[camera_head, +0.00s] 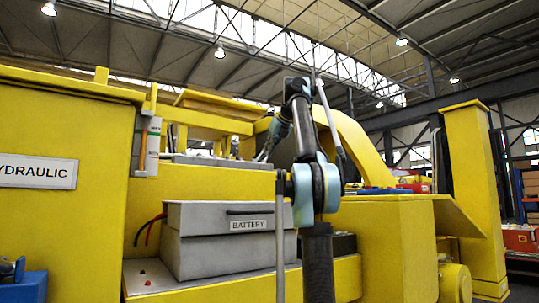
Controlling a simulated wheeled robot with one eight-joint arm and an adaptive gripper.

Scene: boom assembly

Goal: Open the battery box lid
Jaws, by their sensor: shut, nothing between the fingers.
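The grey battery box (215,257) sits on a yellow ledge in the middle of the head view. Its lid (195,220) lies flat and looks closed, with a "BATTERY" label and a dark handle (250,212) on its front. My arm rises in front of the box's right end and bends down behind. My gripper (261,157) is small and dark, above and behind the lid, apart from the handle. It is shut and empty. My arm hides the box's right end.
A yellow "HYDRAULIC" cabinet (60,225) stands at left. Red and black cables (150,228) run beside the box's left side. A yellow boom (360,150) and yellow body panels are close on the right. A blue object (22,280) is at lower left.

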